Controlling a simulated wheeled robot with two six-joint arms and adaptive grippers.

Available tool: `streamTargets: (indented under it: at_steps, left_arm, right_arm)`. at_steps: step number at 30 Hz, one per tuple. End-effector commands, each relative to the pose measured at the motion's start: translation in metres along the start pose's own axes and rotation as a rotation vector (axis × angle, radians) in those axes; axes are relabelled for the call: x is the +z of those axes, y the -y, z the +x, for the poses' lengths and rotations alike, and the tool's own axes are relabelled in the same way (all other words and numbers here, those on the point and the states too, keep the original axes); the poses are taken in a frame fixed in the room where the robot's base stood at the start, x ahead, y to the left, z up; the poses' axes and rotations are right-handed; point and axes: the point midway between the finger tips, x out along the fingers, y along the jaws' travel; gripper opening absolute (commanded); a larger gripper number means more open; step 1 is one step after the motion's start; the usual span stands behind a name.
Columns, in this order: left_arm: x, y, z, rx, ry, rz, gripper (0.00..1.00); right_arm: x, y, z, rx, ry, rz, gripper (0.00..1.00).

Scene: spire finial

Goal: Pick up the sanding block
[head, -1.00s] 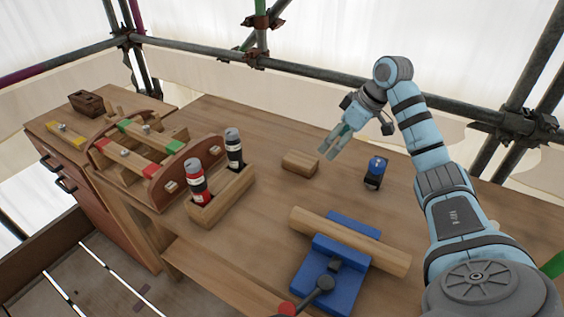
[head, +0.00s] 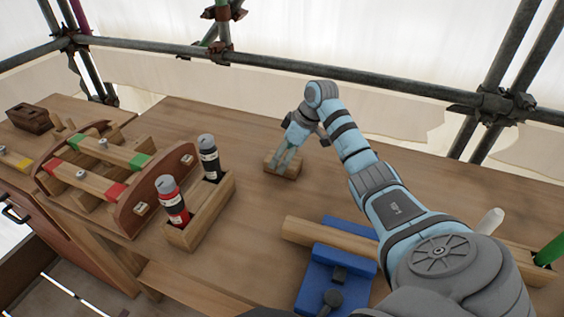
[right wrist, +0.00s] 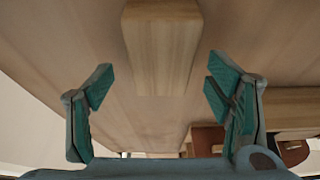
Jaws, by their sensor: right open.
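The sanding block (head: 292,169) is a small light-wood block lying on the workbench, left of my right arm in the head view. My right gripper (head: 284,160) is over it, with its fingers partly in front of it. In the right wrist view the block (right wrist: 161,50) shows at the top centre, between and beyond the two open teal fingers (right wrist: 160,95). The fingers are apart from each other and nothing is held. Whether a finger touches the block cannot be told. My left gripper is not in view.
A blue vise (head: 318,277) clamps a wooden bar (head: 302,231) at the front. A wooden holder (head: 218,213) with a red bottle (head: 171,200) and a black bottle (head: 209,158) stands left, beside a tool rack (head: 131,208). The bench behind the block is clear.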

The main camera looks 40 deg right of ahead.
Motion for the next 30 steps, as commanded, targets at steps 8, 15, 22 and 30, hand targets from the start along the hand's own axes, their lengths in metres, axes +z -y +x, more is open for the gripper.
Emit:
streamTargets:
  at_steps: [8,15,22,30]
  left_arm:
    - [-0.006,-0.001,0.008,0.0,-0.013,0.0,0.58]
    - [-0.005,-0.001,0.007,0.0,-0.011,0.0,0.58]
    - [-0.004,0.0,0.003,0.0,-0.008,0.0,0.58]
    - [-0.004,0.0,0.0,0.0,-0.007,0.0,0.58]
  right_arm:
    - [0.003,0.0,0.029,0.002,0.001,0.002,0.73]
    - [0.003,0.0,0.029,0.002,0.002,0.002,0.73]
    - [0.004,0.0,0.03,0.002,0.001,0.003,0.73]
    - [0.004,0.0,0.032,0.002,0.001,0.002,0.73]
